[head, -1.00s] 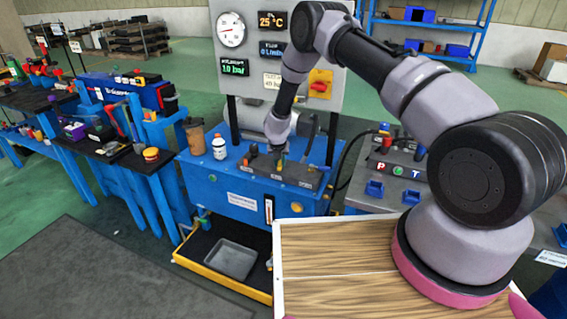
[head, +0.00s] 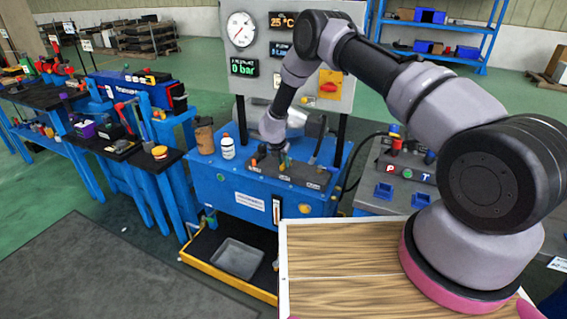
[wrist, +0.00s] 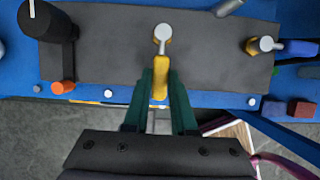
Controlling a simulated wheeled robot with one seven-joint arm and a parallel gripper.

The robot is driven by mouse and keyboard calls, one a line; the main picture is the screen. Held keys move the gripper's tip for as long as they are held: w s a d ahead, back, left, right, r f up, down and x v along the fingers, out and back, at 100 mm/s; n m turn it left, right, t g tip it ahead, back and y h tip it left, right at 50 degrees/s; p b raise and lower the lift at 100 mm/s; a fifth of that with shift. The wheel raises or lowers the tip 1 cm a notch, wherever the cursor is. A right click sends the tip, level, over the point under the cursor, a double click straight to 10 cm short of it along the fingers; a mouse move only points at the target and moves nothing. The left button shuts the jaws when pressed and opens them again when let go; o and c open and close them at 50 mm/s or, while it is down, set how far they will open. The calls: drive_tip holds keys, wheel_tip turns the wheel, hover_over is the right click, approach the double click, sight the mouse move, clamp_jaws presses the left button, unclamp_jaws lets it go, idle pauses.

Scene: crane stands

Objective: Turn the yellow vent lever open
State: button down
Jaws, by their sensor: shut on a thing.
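The yellow vent lever (wrist: 160,65) stands in the middle of a dark grey valve plate (wrist: 110,60), with a silver round end at its top in the wrist view. My gripper (wrist: 160,80) has its two green fingers closed on the lever's sides. In the head view my gripper (head: 283,162) is at the dark plate on top of the blue power unit (head: 235,185). The lever is too small and covered there to make out its angle.
A black lever with an orange tip (wrist: 62,87) stands left on the plate, and a blue-handled one (wrist: 298,48) right. A panel (head: 300,60) behind shows a gauge and a "0 bar" display.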

drive_tip(key=c, duration=0.7)
unclamp_jaws()
drive_tip(key=v, duration=1)
drive_tip(key=shift+s+a+r, duration=0.1)
drive_tip(key=shift+r, duration=0.3)
